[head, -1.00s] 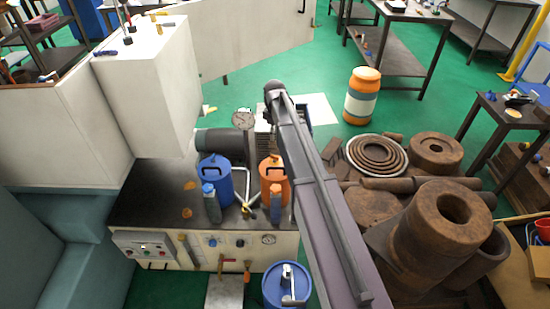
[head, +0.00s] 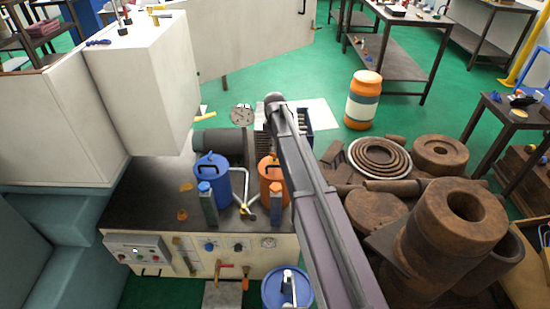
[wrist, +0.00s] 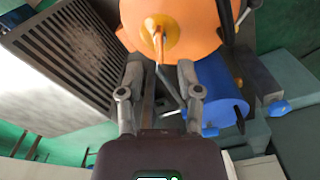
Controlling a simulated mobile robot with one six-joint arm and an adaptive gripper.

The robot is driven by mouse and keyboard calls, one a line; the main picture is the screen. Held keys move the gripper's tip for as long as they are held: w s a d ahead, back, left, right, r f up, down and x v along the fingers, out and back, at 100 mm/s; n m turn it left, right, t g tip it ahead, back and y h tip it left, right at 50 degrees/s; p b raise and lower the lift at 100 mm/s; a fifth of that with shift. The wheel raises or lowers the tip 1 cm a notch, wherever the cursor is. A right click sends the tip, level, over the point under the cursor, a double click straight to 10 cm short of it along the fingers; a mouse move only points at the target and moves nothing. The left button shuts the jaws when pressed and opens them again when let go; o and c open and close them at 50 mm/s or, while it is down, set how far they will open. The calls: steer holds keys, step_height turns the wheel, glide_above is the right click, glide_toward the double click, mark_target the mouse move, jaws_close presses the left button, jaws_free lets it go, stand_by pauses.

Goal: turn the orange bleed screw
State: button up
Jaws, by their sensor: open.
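In the wrist view, my gripper (wrist: 160,82) is open, with its two grey fingers apart and nothing held. Just beyond the fingertips is a large orange rounded body (wrist: 195,22) with a yellow-orange disc (wrist: 160,38). A thin stem runs from the disc down between the fingers. A blue container (wrist: 218,88) lies to the right of the right finger. In the head view, an orange can (head: 268,172) stands on the dark bench, partly behind my arm. I cannot tell for certain which part is the bleed screw. My gripper is hidden in the head view.
A blue can (head: 212,172) and a grey-green bottle (head: 208,208) stand on the dark bench (head: 145,195). Rusty cylinders (head: 455,230) crowd the right. A white cabinet (head: 140,90) rises at the left.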

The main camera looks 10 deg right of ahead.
mark_target(275, 157)
steer(key=shift+f+b, duration=1.85)
steer(key=shift+f, duration=0.3)
jaws_close()
